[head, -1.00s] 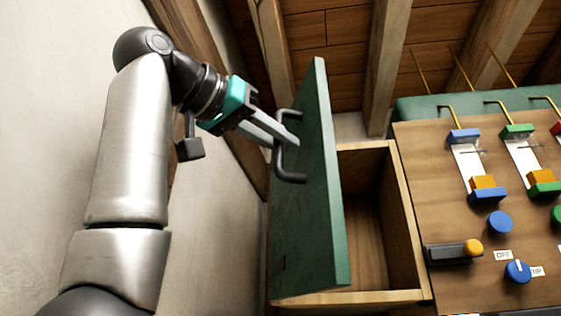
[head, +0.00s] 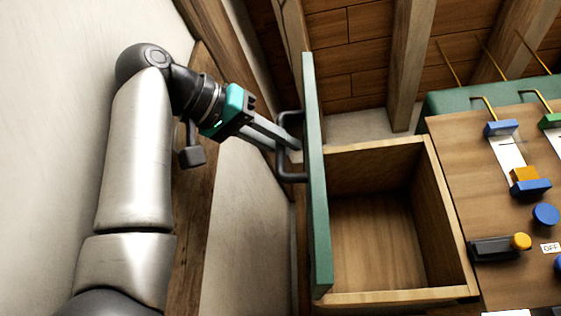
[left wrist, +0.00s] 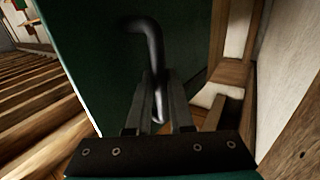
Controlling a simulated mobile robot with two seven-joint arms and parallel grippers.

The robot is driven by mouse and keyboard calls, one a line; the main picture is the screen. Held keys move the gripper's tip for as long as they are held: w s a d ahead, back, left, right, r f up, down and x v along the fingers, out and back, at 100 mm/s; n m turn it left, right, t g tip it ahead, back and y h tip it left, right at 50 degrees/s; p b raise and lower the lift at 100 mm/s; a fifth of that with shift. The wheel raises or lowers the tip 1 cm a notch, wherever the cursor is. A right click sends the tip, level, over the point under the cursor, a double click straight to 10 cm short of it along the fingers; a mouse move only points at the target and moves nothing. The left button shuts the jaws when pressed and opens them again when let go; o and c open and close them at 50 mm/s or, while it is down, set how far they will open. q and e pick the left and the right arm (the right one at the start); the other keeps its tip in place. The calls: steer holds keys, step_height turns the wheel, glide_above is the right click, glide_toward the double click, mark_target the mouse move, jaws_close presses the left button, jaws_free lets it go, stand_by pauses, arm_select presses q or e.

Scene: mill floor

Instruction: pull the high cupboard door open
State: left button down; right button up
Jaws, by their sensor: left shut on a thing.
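The green cupboard door (head: 316,190) stands wide open, seen nearly edge-on in the head view. Its dark bar handle (head: 284,150) is on the door's left-facing side. My left gripper (head: 288,143) is shut on the handle. In the left wrist view the handle (left wrist: 147,40) runs down between the two fingers, with the green door face (left wrist: 95,65) behind it. The wooden cupboard box (head: 450,215) is open to the right of the door, and its inside looks empty. My right gripper is not in view.
A wooden panel (head: 500,215) with sliders, knobs and a yellow-tipped lever (head: 500,246) adjoins the cupboard on the right. A pale wall (head: 50,120) lies close along the left of my arm. Wooden beams (head: 408,65) stand behind.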

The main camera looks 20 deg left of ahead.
arm_select(q)
steer(key=c, duration=0.8)
jaws_free()
steer(key=shift+w, duration=0.15)
steer(key=shift+c, duration=0.2)
steer(key=shift+o, duration=0.2)
